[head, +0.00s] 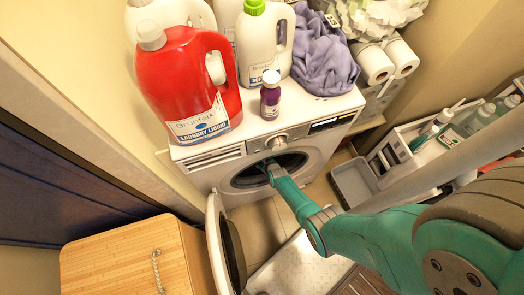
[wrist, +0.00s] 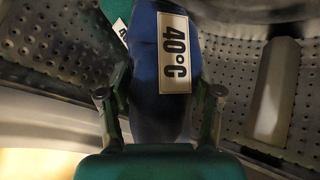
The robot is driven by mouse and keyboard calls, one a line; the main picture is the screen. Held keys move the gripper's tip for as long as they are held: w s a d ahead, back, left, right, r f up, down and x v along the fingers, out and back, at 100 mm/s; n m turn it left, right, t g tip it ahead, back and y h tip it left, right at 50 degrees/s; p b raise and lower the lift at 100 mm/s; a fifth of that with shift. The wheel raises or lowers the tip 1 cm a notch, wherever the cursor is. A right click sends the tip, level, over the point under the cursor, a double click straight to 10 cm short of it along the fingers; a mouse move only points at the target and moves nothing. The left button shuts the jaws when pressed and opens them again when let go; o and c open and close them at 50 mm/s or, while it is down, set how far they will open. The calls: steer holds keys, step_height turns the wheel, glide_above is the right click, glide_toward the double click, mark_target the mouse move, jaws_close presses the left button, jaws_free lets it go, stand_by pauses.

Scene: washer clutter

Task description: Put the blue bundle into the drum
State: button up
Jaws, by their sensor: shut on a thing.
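The blue bundle (wrist: 147,75) shows in the wrist view between my gripper's two fingers, with a white "40°C" label on it. My gripper (wrist: 160,105) is shut on it. The perforated metal wall of the drum (wrist: 60,45) surrounds the bundle, so it is held inside the drum. A green cloth thing (wrist: 117,10) with a white label lies behind the bundle at upper left. In the head view my arm reaches into the washer's round opening (head: 247,178); the gripper and bundle are hidden in there.
The washer door (head: 226,245) stands open at the left of my arm. A wooden box (head: 125,262) is at lower left. On the washer top stand a red detergent jug (head: 185,85), white jugs (head: 262,45), a purple bottle (head: 270,98) and a purple cloth (head: 322,60). A grey bin (head: 353,182) is right.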

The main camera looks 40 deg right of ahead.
steer(key=shift+f, duration=0.4)
steer(key=o, duration=1.3)
steer(key=shift+r, duration=0.4)
